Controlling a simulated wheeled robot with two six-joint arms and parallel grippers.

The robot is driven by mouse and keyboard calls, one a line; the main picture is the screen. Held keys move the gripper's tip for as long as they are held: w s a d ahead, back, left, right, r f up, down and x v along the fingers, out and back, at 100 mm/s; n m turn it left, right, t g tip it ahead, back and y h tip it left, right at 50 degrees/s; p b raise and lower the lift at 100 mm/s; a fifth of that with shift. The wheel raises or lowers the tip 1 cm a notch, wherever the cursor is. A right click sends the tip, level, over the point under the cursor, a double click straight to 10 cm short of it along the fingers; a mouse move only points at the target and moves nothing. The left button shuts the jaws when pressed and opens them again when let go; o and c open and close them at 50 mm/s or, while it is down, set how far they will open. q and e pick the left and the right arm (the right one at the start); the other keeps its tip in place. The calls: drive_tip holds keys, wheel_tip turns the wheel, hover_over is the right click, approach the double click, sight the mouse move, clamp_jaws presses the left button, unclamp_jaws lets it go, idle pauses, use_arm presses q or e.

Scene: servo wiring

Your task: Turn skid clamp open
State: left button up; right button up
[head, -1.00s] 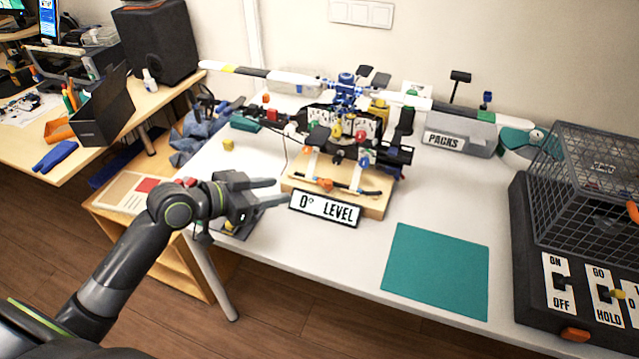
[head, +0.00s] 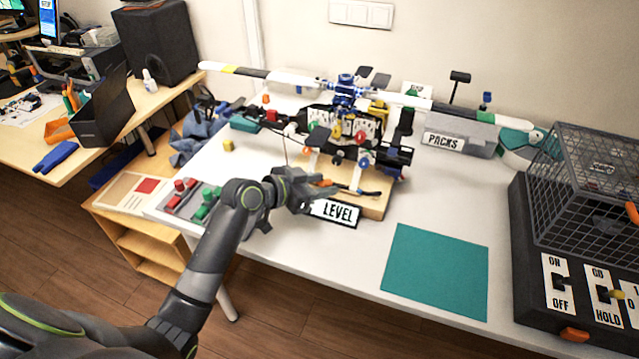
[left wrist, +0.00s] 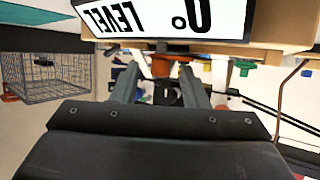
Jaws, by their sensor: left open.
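The skid clamp, an orange-red knob (head: 325,183), sits at the front of the wooden stand (head: 373,207), by the landing skid of the model helicopter (head: 345,125). My left gripper (head: 318,188) is at the clamp, just above the "0° LEVEL" sign (head: 338,213), and hides part of both. In the left wrist view, the orange clamp (left wrist: 161,66) shows between the tips of the two open fingers (left wrist: 159,80). I cannot tell whether the fingers touch it. The sign (left wrist: 165,18) appears upside down there. My right gripper is not in view.
A teal mat (head: 437,270) lies on clear white table to the right. A black switch box with a wire cage (head: 590,190) stands at the far right. A grey "PACKS" bin (head: 460,135) is behind.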

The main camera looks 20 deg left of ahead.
use_arm(q)
drive_tip(key=shift+c, duration=0.3)
clamp_jaws()
drive_tip(key=shift+d+r+p, duration=0.1)
drive_tip(key=shift+p, duration=0.2)
drive_tip(key=n+y+p, duration=0.1)
drive_tip(key=p, duration=0.1)
drive_tip(key=n+t+y+p, duration=0.1)
drive_tip(key=p, duration=0.1)
drive_tip(key=n+y+p, duration=0.1)
drive_tip(key=shift+s+d+r+n+t+y+p, duration=0.15)
drive_tip(key=shift+d+n+t+y+p, duration=0.15)
drive_tip(key=shift+t+p, duration=0.1)
drive_tip(key=shift+f+n+y+p, duration=0.2)
drive_tip(key=shift+n+y+p, duration=0.3)
drive_tip(key=shift+y+p, duration=0.1)
drive_tip(key=shift+t, duration=0.3)
drive_tip(key=shift+o, duration=0.3)
unclamp_jaws()
drive_tip(key=shift+s, duration=0.1)
